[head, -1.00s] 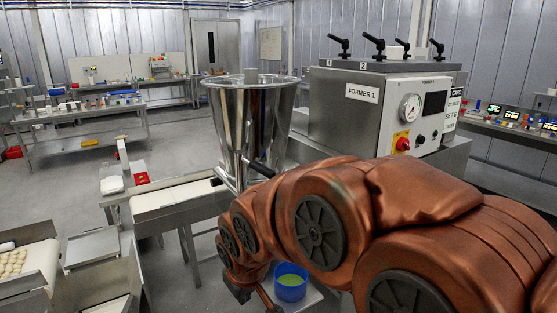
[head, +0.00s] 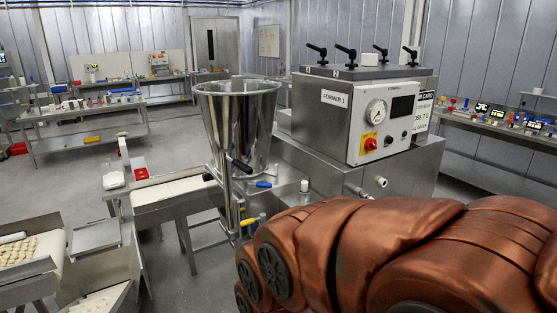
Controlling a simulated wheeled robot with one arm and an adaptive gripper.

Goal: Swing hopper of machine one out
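The steel hopper (head: 236,122) is a tall open-topped cone beside the machine labelled FORMER 1 (head: 352,115). It stands to the left of the machine body, over the end of a white conveyor. A vertical post and a black-tipped handle (head: 240,165) show at its front, with a blue handle (head: 264,184) and a yellow one (head: 247,222) lower down. My copper-coloured arm fills the lower right. My gripper is not visible, so I cannot tell whether it touches anything.
A white conveyor (head: 172,190) runs left of the hopper. A tray conveyor with pasta pieces (head: 35,246) is at the lower left. Work tables (head: 85,118) stand at the back left, and another bench (head: 490,130) is at the right. Open grey floor lies between them.

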